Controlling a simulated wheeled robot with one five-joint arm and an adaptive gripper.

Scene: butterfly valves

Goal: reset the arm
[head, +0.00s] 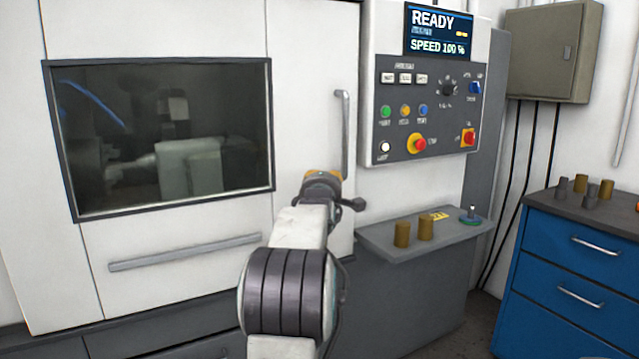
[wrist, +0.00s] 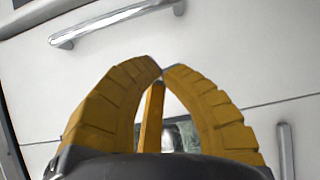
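My arm reaches forward from the bottom of the head view toward the white machine's front.
The white machine door (head: 310,100) has a vertical handle (head: 345,130). A control panel (head: 425,100) reads READY, SPEED 100 %. A grey shelf (head: 385,243) carries two brass cylinders (head: 413,231) and a green-based part (head: 470,217). A blue drawer cabinet (head: 570,265) stands right.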

